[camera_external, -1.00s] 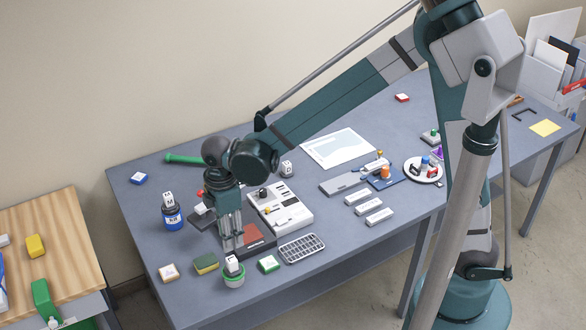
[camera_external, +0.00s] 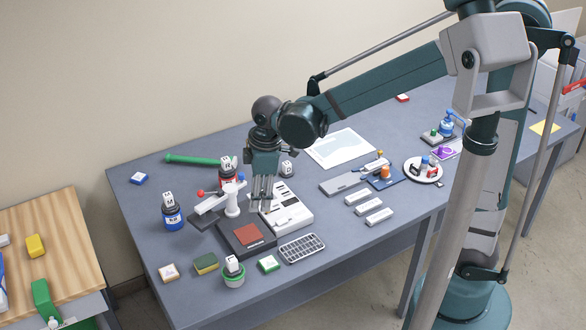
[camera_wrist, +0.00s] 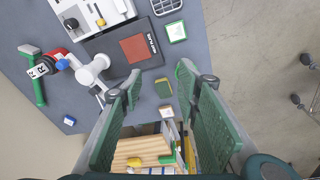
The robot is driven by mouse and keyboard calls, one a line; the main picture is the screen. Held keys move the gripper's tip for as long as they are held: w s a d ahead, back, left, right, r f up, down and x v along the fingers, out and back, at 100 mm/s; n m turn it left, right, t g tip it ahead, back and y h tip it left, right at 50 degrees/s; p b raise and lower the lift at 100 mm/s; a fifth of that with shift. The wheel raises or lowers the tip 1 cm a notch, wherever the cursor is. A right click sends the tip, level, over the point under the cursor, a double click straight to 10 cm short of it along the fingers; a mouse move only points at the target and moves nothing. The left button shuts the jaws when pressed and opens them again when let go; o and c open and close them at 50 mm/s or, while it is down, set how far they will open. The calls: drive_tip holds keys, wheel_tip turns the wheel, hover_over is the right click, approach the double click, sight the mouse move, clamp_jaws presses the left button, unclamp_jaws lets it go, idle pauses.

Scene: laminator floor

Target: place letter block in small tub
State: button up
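My gripper (camera_external: 262,208) hangs fingers down over the middle of the table, beside the white panel. A blue tub (camera_external: 172,220) at left has a white block (camera_external: 168,199) on top. A red tub (camera_external: 227,180) with a white block (camera_external: 226,163) stands behind the lever press. Another white block (camera_external: 286,168) stands alone behind my gripper.
A white lever press (camera_external: 231,203) and a dark box with red pad (camera_external: 247,233) stand close to my gripper. A white panel (camera_external: 287,208), a grey grid (camera_external: 302,249) and a sponge (camera_external: 206,263) lie nearby. The table's left part is fairly clear.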

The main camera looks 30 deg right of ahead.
drive_tip(key=s+d+r+m+t, duration=0.1)
drive_tip(key=d+r+m, duration=0.25)
drive_tip(key=d, duration=0.55)
drive_tip(key=s+d+r+m+t, duration=0.1)
drive_tip(key=d+r+m+t, duration=0.2)
drive_tip(key=d, duration=0.6)
drive_tip(key=s+d+r+m+t, duration=0.1)
drive_tip(key=s+d+m, duration=0.2)
drive_tip(key=d, duration=0.5)
drive_tip(key=s+d+r+m, duration=0.1)
drive_tip(key=s+d+m, duration=0.3)
drive_tip(key=d, duration=0.4)
drive_tip(key=shift+s+r+t+h, duration=0.4)
drive_tip(key=shift+s, duration=0.5)
drive_tip(key=shift+f+m, duration=0.1)
drive_tip(key=shift+m, duration=0.15)
